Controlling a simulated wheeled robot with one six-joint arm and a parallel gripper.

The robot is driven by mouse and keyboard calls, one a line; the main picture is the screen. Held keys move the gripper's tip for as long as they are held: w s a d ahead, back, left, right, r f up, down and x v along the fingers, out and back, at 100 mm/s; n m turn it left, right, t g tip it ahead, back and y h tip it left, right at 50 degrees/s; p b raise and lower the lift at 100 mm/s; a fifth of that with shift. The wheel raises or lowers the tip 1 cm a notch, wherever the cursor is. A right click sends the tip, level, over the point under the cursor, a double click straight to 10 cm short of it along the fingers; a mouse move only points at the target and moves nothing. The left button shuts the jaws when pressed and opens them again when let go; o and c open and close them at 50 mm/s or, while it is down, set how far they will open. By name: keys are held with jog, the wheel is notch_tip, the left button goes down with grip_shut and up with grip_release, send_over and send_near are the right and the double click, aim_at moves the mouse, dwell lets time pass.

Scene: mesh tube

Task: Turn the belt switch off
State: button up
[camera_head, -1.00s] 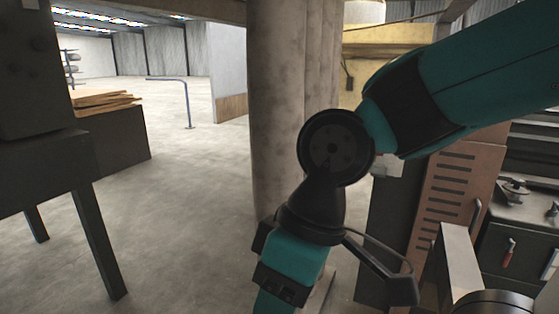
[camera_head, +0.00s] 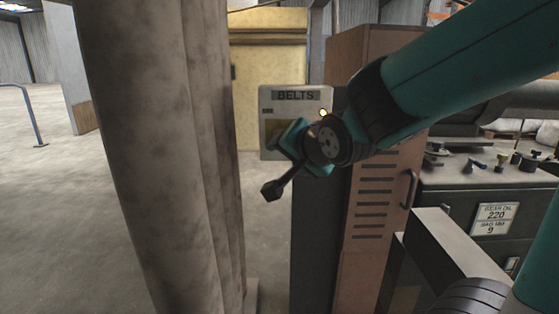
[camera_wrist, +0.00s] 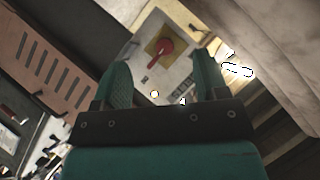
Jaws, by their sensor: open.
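The belt switch box (camera_head: 268,97) is a pale panel labelled BELTS, in the middle of the head view, partly hidden by my wrist. In the wrist view its red rotary handle (camera_wrist: 165,47) sits on a yellow plate (camera_wrist: 153,44), with the handle's narrow end pointing down-left in the picture. A lit yellowish lamp (camera_wrist: 155,94) shows on the panel; it also glows in the head view (camera_head: 323,112). My gripper (camera_wrist: 163,70) is open and empty, its two teal fingers spread on either side of the handle in the picture. I cannot tell the distance; no contact shows.
A thick pillar (camera_head: 155,150) stands close on the left. A brown slotted cabinet (camera_head: 372,200) is right of the switch box. A workbench with small tools (camera_head: 480,165) is further right. Open floor (camera_head: 40,200) lies beyond the pillar.

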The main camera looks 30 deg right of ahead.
jog(key=w+d+m+t+h+p, duration=0.2)
jog(key=w+d+p, duration=0.4)
jog(key=p, duration=0.5)
jog(key=shift+r+m, duration=0.4)
jog(key=shift+m, duration=0.1)
jog(key=p+x, duration=0.4)
jog(key=x, duration=0.1)
jog(key=p+x, duration=0.4)
jog(key=x, duration=0.2)
jog(key=shift+s+d, duration=0.1)
jog(key=shift+d, duration=0.1)
jog(key=shift+w+d+f, duration=0.1)
jog(key=shift+w+f, duration=0.25)
jog(key=shift+w, duration=0.1)
jog(key=c, duration=0.9)
